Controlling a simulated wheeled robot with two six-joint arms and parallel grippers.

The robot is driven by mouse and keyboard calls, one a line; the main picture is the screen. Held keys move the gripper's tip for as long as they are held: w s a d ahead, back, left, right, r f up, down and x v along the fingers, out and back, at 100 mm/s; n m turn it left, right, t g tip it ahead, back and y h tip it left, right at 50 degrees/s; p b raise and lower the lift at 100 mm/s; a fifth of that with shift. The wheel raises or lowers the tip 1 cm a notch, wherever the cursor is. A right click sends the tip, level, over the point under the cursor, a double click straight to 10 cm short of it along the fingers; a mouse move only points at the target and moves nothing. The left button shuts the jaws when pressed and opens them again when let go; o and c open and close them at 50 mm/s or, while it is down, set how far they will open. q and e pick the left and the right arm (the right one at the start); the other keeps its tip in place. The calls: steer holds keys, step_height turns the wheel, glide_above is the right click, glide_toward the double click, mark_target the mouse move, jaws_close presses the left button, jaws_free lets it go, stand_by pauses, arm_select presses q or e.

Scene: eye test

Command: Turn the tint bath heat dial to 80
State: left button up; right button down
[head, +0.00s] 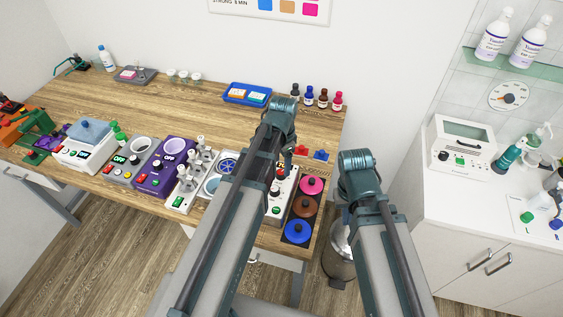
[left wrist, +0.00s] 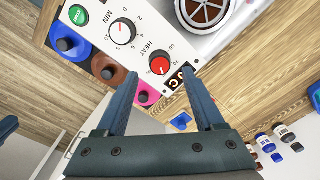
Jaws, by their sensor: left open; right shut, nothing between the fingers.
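The tint bath's white control panel (left wrist: 140,45) fills the upper middle of the left wrist view. Its red heat dial (left wrist: 160,65), labelled HEAT, sits near the panel's lower edge beside a small dark display. I cannot read its setting surely. My left gripper (left wrist: 157,88) is open, with its fingers apart on either side below the dial; nothing is between them. Whether they touch the panel I cannot tell. In the head view the panel (head: 277,208) is partly hidden behind my left arm, as is most of that gripper. My right gripper is hidden behind its arm.
A second dial (left wrist: 122,32), labelled MIN, is beside the heat dial. Pink (head: 311,185), brown (head: 305,207) and blue (head: 297,231) round lids stand right of the panel. Several small bottles (head: 322,99) stand at the back.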

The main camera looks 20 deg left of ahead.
mark_target(282, 173)
arm_select(q)
step_height(282, 173, up, 10)
steer(key=p, duration=0.8)
steer(key=shift+s+p, duration=0.15)
steer(key=shift+p, duration=0.2)
arm_select(e)
step_height(282, 173, up, 10)
arm_select(q)
steer(key=shift+d+f, duration=0.1)
steer(key=shift+d, duration=0.05)
arm_select(e)
steer(key=shift+f, duration=0.15)
